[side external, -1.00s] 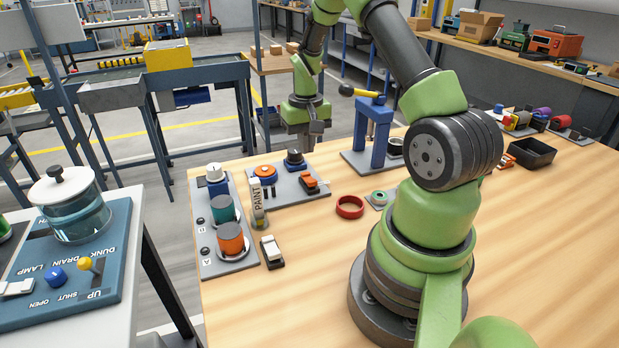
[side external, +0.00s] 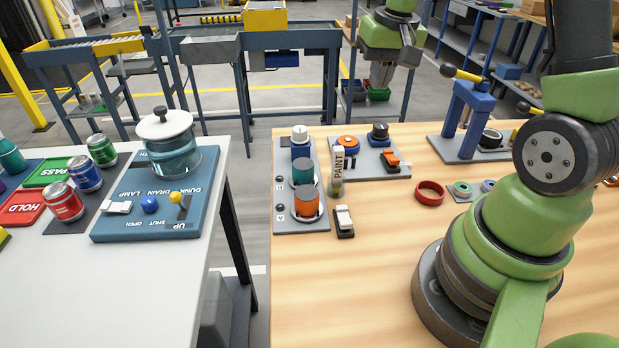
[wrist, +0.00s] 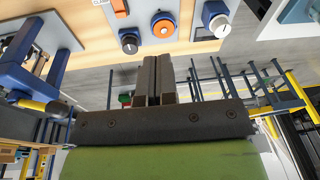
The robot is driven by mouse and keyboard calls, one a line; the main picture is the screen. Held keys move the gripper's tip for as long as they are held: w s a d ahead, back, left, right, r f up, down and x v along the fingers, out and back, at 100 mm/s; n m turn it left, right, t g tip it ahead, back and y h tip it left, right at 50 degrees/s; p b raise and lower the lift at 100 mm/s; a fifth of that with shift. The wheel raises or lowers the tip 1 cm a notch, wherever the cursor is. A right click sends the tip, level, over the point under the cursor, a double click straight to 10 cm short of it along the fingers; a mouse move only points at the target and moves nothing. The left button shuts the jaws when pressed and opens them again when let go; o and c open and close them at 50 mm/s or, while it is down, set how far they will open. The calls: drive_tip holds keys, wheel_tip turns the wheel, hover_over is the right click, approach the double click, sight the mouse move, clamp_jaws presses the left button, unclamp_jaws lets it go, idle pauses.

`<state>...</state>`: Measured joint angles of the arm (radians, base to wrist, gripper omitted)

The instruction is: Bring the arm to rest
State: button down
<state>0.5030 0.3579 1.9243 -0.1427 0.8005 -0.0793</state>
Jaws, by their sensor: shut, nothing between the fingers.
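My gripper (side external: 383,78) hangs fingers down past the far edge of the wooden table, above the floor in front of a rack with bins. In the wrist view my gripper (wrist: 157,80) has its two grey fingers side by side, shut with nothing between them. It touches nothing that I can see. The grey panel with an orange button, a black knob and an orange switch (side external: 392,157) lies on the table nearer the camera than the gripper.
A blue press frame (side external: 455,125) with a yellow-knobbed lever stands right of the gripper. A white table (side external: 80,290) with a glass tank (side external: 172,158) stands left.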

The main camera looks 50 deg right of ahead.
drive_tip(key=s+a+r+n+t+y, duration=0.1)
drive_tip(key=s+a+r+n+t, duration=0.1)
drive_tip(key=s+a+r, duration=0.3)
drive_tip(key=s+a+r+n+t+y, duration=0.1)
drive_tip(key=s+a+r+t, duration=0.2)
drive_tip(key=s+a+r, duration=0.2)
drive_tip(key=s+a, duration=0.3)
drive_tip(key=a, duration=0.4)
drive_tip(key=shift+s+r+n+y, duration=0.15)
drive_tip(key=shift+r+n+y, duration=0.15)
drive_tip(key=shift+n, duration=0.1)
